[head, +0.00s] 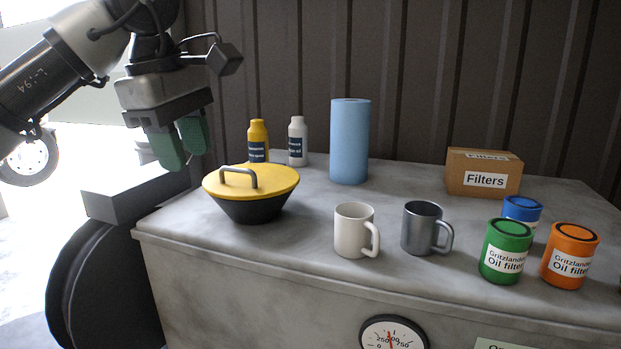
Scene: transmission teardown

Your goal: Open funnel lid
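The funnel (250,209) is a dark bowl at the left of the grey worktop. Its yellow lid (275,180) lies on top and covers it, with a grey bar handle (240,172) standing up from the lid. My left gripper (182,150) hangs to the upper left of the lid, apart from it. Its two green fingertips point down and sit close together, with no object seen between them. Whether a gap separates the fingers is hard to see from this angle. My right gripper is out of view.
Behind the funnel stand a yellow bottle (258,138), a white bottle (297,143) and a blue roll (350,142). To the right are a white mug (353,231), a grey mug (420,230), a Filters box (483,173), and green (506,252), orange (570,256) and blue (522,209) cans.

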